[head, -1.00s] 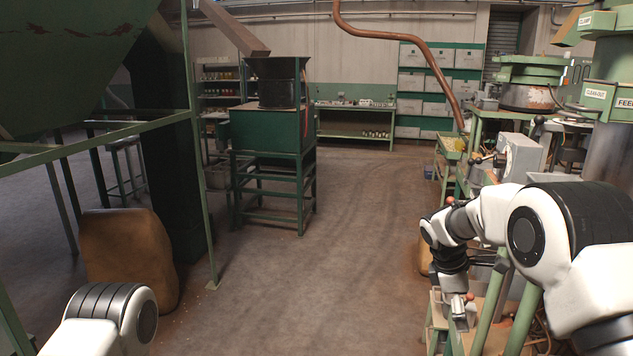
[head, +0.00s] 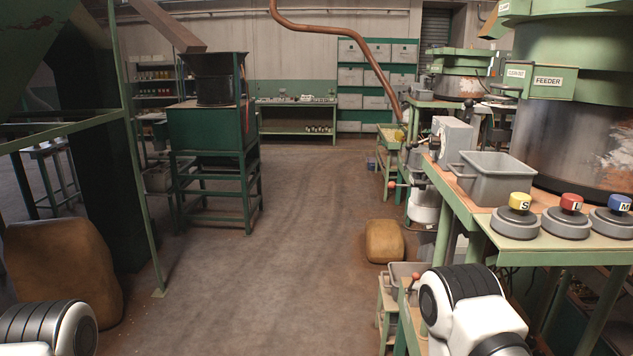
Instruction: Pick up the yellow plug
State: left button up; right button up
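The yellow plug (head: 520,201), marked S, sits in a round grey base on the front of the green-framed bench at the right. A red plug (head: 571,202) marked L and a blue plug (head: 619,204) marked M stand in like bases to its right. My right arm shows only as a white and black joint low in the picture, below and left of the plugs and apart from them. My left arm shows only as a joint in the bottom left corner. Neither gripper is in view.
A grey bin (head: 494,178) stands behind the yellow plug, with a large feeder drum (head: 575,140) to its right. The bench edge (head: 560,257) lies between my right arm and the plugs. The floor (head: 300,230) in the middle is clear, with a sack (head: 384,242) beside the bench.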

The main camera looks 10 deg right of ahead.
aim_at(517, 212)
jog(key=z, duration=1.4)
jog(key=k+l, duration=0.05)
jog(key=l, duration=0.05)
